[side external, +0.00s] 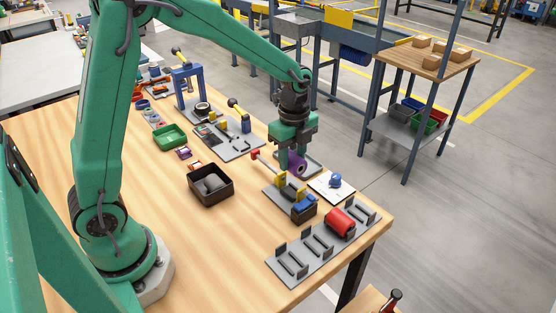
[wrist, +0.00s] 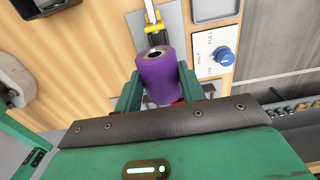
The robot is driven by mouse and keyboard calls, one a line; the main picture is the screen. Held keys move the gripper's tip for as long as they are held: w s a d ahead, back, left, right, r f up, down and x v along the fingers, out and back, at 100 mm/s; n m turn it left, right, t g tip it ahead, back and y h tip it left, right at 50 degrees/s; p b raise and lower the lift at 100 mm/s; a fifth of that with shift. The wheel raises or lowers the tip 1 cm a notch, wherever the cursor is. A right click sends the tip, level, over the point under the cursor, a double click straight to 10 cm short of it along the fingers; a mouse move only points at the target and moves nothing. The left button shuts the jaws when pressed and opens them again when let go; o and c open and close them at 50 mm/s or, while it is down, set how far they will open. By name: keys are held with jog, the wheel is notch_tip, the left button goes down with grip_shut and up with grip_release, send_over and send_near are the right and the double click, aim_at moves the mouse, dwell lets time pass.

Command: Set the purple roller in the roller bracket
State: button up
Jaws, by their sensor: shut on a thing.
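The purple roller (side external: 298,165) is between the fingers of my gripper (side external: 291,160), which is shut on it. In the wrist view the roller (wrist: 163,80) shows one end with a dark central hole, and a green finger (wrist: 130,92) is on each side. The roller appears held above the table. The roller bracket (side external: 293,264) is a grey plate with several pairs of upright supports along the table's near right edge. A red roller (side external: 340,222) sits toward its right part. In the wrist view the bracket is mostly hidden behind my gripper; a bit of red shows below the purple roller.
A toggle clamp plate (side external: 272,193) with yellow and blue parts lies between my gripper and the bracket. A white panel with a blue knob (side external: 335,180) is to its right. A dark tray (side external: 211,197) holds grey pieces. The wood tabletop (side external: 215,255) left of the bracket is clear.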

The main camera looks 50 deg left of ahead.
jog(key=shift+w+a, duration=0.1)
jog(key=shift+a, duration=0.1)
jog(key=shift+f, duration=0.15)
jog(key=shift+f, duration=3.4)
jog(key=shift+f, duration=0.1)
jog(key=o, duration=1.2)
jog(key=shift+o, duration=0.3)
jog(key=shift+o, duration=0.8)
